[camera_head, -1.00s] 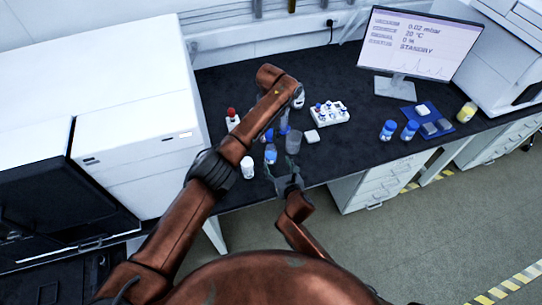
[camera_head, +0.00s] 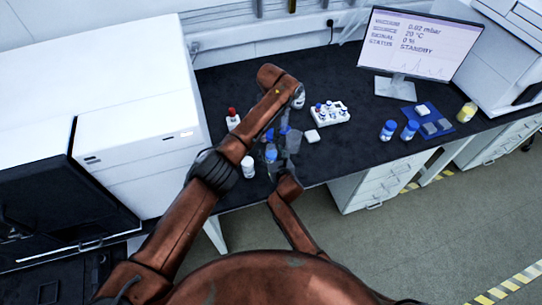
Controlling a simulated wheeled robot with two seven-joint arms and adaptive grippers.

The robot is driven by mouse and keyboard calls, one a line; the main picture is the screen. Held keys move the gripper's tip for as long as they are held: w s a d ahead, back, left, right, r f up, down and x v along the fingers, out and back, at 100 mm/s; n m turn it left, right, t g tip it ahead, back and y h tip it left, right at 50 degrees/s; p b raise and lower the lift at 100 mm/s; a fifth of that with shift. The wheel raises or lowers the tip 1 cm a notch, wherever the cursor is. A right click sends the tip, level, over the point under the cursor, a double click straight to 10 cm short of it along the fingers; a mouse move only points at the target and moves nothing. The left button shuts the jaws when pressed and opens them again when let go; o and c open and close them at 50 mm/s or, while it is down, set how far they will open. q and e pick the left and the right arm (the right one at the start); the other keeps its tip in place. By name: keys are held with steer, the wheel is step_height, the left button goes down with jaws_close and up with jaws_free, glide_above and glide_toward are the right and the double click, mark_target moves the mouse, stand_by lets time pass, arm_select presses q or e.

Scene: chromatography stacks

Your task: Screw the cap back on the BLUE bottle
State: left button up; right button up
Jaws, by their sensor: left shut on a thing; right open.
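A small bottle with blue on it (camera_head: 271,156) stands upright near the bench's front edge, below my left forearm. My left gripper (camera_head: 284,128) hangs from the wrist behind the bottle, partly hidden by the arm. It is shut on a small blue thing, seemingly the cap; details are too small to be sure. My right gripper (camera_head: 281,163) is open, reaching in from the front right, close beside the bottle. I cannot tell whether it touches it.
A clear beaker (camera_head: 294,143) stands just right of the bottle. A white-capped bottle (camera_head: 248,167) and a red-topped bottle (camera_head: 232,119) are at the left. A white vial rack (camera_head: 329,113) and blue-capped bottles (camera_head: 388,130) stand right on the black bench (camera_head: 350,155).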

steer(key=shift+c, duration=0.6)
jaws_close()
